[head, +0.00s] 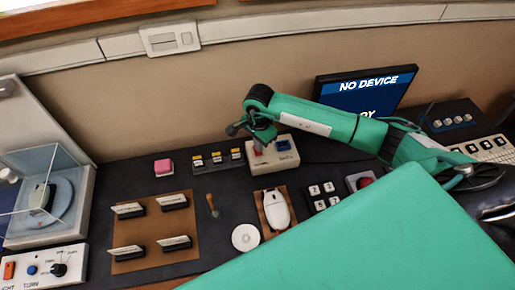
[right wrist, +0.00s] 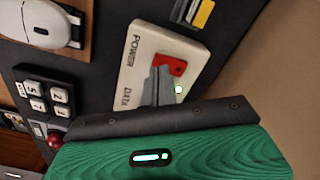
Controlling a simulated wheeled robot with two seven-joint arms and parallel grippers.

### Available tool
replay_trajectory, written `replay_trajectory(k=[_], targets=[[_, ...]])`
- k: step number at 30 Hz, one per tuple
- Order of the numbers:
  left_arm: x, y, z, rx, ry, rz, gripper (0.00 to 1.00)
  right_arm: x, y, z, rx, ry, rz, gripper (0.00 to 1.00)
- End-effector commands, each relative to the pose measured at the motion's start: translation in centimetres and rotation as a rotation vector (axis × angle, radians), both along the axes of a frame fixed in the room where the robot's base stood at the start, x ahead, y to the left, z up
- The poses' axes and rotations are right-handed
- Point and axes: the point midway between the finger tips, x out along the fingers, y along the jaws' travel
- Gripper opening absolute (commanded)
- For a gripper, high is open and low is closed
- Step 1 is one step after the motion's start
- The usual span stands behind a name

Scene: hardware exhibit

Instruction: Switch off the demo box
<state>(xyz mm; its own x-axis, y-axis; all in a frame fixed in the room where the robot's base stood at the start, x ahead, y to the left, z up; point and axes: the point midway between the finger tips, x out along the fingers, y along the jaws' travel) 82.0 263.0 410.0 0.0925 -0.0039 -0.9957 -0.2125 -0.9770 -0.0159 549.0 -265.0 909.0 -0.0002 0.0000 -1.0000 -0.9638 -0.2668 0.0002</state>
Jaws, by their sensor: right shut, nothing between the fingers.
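The demo box is a white box (head: 286,163) at the back of the dark table, with a red switch (head: 257,149) and a blue switch (head: 283,145). In the right wrist view the white box (right wrist: 141,66) reads POWER and DATA. The blue switch is hidden in the wrist view. My left gripper is not in view.
A white mouse (head: 276,210) lies in front of the box, with a black keypad (head: 321,197) and a red button (head: 364,182) to its right. A monitor (head: 367,91) reading NO DEVICE stands behind my right arm.

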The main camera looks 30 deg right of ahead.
Motion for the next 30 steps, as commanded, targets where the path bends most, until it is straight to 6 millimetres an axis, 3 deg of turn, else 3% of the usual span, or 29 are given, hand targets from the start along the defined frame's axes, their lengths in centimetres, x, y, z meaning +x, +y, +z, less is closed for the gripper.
replay_trajectory(k=[30], targets=[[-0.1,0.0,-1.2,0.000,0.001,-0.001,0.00,0.0,0.0,-1.3,0.000,0.000,0.000,0.00]])
